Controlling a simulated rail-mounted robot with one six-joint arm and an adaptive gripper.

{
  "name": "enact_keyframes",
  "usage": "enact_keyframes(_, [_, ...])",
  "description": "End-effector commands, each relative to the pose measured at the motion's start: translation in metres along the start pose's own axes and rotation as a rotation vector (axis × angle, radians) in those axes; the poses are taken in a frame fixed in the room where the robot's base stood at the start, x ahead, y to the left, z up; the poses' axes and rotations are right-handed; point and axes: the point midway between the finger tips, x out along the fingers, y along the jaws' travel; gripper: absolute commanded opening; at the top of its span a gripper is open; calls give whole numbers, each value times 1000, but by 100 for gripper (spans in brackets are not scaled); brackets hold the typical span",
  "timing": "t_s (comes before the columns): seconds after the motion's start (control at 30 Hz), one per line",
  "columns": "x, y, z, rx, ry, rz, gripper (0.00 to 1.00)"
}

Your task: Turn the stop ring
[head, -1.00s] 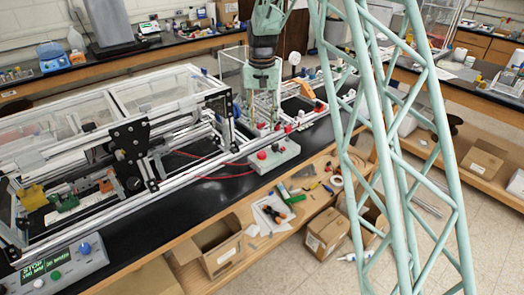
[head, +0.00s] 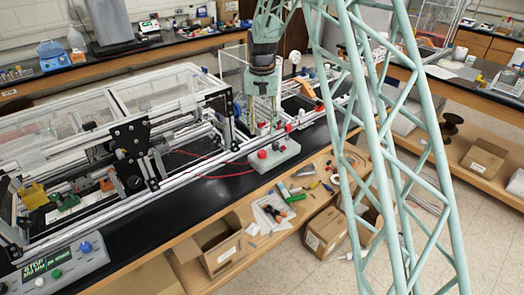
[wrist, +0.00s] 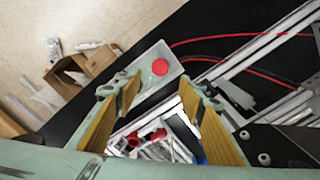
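A red round stop button (head: 262,154) sits on top of a pale box (head: 278,157) on the black bench. In the wrist view the red button (wrist: 160,67) and its box (wrist: 148,82) lie beyond my fingertips. I cannot make out a separate ring around the button. My gripper (head: 264,126) points down above the far side of the box. In the wrist view my gripper (wrist: 158,92) has its two fingers well apart, with nothing held between them. Whether the fingertips touch the box cannot be told.
An aluminium extrusion frame (head: 190,108) with clear panels stands left of the box. Red cables (head: 215,176) run across the bench beside it. A control panel (head: 60,262) with a display and knobs is at lower left. Cardboard boxes (head: 222,250) and tools lie on the lower shelf.

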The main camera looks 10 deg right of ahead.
Motion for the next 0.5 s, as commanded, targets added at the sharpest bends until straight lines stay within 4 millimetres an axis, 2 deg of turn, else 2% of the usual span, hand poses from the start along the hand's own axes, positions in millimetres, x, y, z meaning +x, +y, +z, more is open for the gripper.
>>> enact_keyframes(0.5, [68,0,1,0,-2,1,37])
